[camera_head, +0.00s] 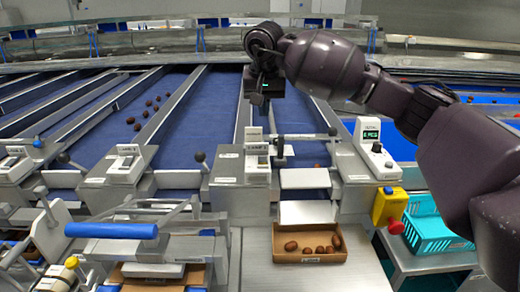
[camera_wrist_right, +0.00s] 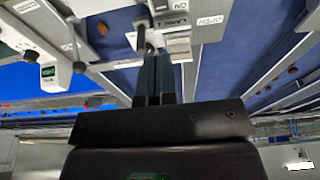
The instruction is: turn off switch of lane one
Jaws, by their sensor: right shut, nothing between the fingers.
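The lane one switch box (camera_head: 257,152) is a pale panel on a metal housing at the lane's near end. Whether the switch is on or off cannot be told. My right gripper (camera_head: 258,98) is shut and empty, above the blue belt just beyond the box. In the right wrist view its closed fingers (camera_wrist_right: 154,60) reach toward the panel's edge; contact cannot be told. My left gripper is not in view.
A black-knobbed lever (camera_head: 280,142) stands beside the box. A display unit with a green screen (camera_head: 372,135) and a yellow box with a red button (camera_head: 389,206) are to the right. A crate of dates (camera_head: 310,257) sits in front. A similar switch box (camera_head: 127,160) is left.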

